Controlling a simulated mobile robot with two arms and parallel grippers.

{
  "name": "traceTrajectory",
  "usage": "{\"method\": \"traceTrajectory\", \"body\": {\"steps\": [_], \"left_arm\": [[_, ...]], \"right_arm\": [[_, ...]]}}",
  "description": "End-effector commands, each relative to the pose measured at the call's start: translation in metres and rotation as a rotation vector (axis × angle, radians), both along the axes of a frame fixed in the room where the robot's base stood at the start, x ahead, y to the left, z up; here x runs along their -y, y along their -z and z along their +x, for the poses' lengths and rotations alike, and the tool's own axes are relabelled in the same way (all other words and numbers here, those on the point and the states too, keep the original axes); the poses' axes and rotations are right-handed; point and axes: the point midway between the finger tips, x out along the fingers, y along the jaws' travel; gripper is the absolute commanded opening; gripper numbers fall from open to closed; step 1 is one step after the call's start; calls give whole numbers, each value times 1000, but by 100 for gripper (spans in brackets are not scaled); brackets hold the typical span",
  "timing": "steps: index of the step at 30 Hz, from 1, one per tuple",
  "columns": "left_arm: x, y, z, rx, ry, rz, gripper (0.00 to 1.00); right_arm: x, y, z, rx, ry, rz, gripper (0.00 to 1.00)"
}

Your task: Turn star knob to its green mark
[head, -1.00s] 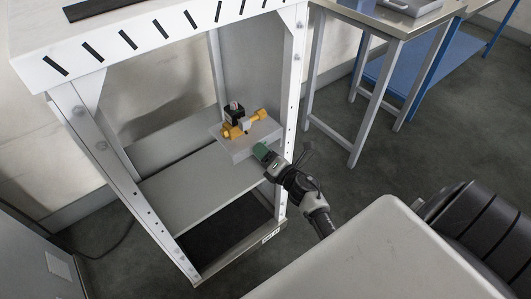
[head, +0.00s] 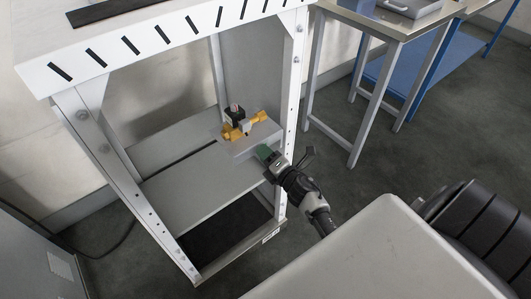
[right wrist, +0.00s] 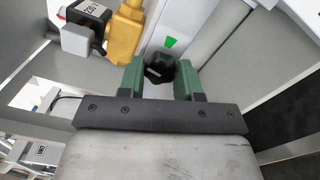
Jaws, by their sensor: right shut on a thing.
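The black star knob (right wrist: 160,68) sits on a light grey box, between the green fingertips of my right gripper (right wrist: 160,78) in the right wrist view. The right gripper is shut on the knob. A green mark (right wrist: 170,42) lies on the box face just above the knob in that view. Which way the knob points cannot be told. In the head view my right gripper (head: 265,153) is at the front of the grey box (head: 240,148), and the knob is hidden there. My left gripper is in neither view.
A brass valve body (head: 256,117) with a black coil (head: 234,113) stands on the box; it also shows close by in the right wrist view (right wrist: 125,35). White frame posts (head: 293,100) stand near my right arm. A grey shelf (head: 195,188) lies left of the box.

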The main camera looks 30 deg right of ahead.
Motion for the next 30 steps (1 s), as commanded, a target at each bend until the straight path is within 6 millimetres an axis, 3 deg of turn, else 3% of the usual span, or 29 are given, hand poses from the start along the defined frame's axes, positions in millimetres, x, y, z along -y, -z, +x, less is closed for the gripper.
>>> {"method": "traceTrajectory", "body": {"steps": [30], "left_arm": [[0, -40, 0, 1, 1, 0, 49]], "right_arm": [[1, -1, -1, -78, 1, 956, 10]]}}
